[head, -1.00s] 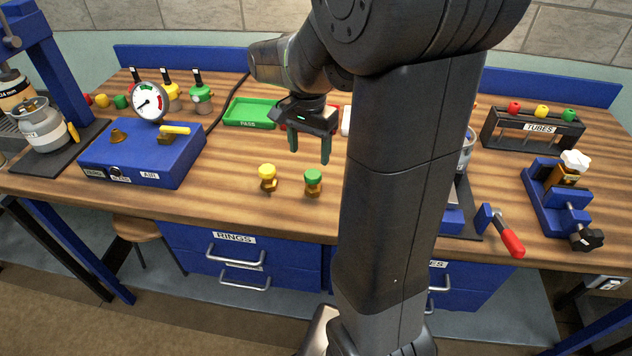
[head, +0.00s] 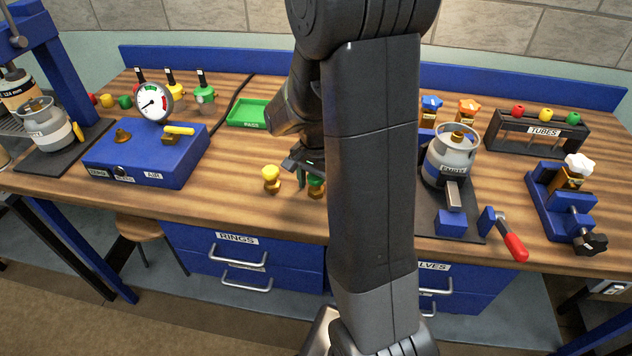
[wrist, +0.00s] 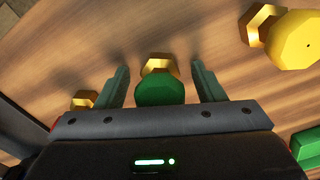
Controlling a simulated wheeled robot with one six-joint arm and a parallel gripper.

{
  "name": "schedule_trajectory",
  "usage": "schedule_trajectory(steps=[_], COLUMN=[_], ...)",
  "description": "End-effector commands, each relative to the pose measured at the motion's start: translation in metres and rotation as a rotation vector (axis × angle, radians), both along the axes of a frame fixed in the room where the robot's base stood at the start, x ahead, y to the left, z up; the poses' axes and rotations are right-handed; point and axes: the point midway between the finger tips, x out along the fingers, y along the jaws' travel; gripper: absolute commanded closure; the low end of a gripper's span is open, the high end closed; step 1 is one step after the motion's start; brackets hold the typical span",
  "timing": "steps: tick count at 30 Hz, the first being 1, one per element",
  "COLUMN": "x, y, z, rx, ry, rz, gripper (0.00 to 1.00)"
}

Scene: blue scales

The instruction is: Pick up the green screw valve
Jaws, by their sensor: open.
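The green screw valve (wrist: 160,92) has a round green knob and a brass base. In the wrist view it lies between the two green fingers of my open gripper (wrist: 157,84), with a gap at each side. In the head view only part of the valve (head: 316,187) shows beside my arm, which hides the rest. My gripper (head: 303,181) is low over the bench at the valve. A yellow screw valve (head: 271,177) stands just to the left; its yellow knob also shows at the upper right of the wrist view (wrist: 292,40).
A blue gauge box (head: 140,160) stands to the left. A green PASS tray (head: 246,113) lies behind. A gas canister on a dark stand (head: 452,160), a tube rack (head: 540,134) and a blue clamp (head: 560,205) are to the right. Bare wood lies in front of the valves.

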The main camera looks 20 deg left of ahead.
Motion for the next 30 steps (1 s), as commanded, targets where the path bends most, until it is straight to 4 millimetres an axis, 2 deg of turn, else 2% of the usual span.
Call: schedule_trajectory(steps=[3, 11, 20, 23, 30], x=[0.000, 0.000, 0.001, 0.001, 0.001], y=[0.000, 0.000, 0.001, 0.001, 0.001], z=[0.000, 0.001, 0.006, 0.019, 0.068], rx=[0.000, 0.001, 0.003, 0.005, 0.005], ry=[0.000, 0.000, -0.002, -0.005, -0.006], rz=[0.000, 0.000, 0.000, 0.000, 0.000], gripper=[0.40, 0.90, 0.90, 0.90, 0.90])
